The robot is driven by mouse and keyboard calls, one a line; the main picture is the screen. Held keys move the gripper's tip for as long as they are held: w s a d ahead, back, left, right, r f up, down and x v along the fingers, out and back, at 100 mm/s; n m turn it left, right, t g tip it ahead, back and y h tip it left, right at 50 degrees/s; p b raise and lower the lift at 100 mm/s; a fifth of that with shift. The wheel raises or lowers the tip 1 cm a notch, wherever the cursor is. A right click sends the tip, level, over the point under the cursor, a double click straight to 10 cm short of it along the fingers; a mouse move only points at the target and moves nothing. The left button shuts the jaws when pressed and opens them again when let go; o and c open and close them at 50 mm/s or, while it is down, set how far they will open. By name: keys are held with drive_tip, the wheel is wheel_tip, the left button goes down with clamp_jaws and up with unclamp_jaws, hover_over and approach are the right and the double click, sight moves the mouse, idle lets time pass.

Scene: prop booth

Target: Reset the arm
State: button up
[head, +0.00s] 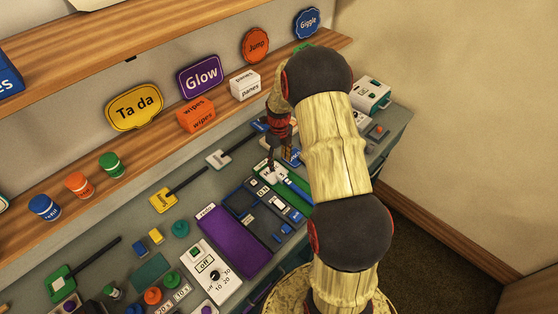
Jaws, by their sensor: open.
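My arm reaches up through the right middle of the head view and bends over at the top. My gripper (271,160) hangs down from it over the grey-green bench (140,235). It points down, close above the back right part of the bench near a white and green device (268,174). Its fingers are small and dark here, and I see nothing held between them. My arm hides part of the bench's right side.
Behind the bench, a wooden shelf (62,180) holds an orange wipes box (196,115), a white panes box (245,86) and several jars. Signs hang above. A purple panel (228,240) and a white dial box (208,275) lie in front. Bare floor (430,250) is at right.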

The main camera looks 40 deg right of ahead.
idle(0.3)
drive_tip(key=n, duration=0.3)
drive_tip(key=shift+s+a, duration=0.1)
drive_tip(key=shift+s, duration=0.05)
drive_tip(key=s+a+r+n+t+b, duration=0.2)
drive_tip(key=s+a+r+n+b, duration=0.4)
drive_tip(key=s+a+r+n, duration=0.4)
drive_tip(key=s+a+r+n+t+b, duration=0.3)
drive_tip(key=s+a+r+n+b, duration=0.3)
drive_tip(key=n, duration=1.5)
drive_tip(key=shift+s+a+r+t, duration=0.3)
drive_tip(key=shift+s+a+r, duration=2.05)
drive_tip(key=shift+s+a, duration=2.15)
drive_tip(key=shift+w+a, duration=0.4)
drive_tip(key=shift+a, duration=0.05)
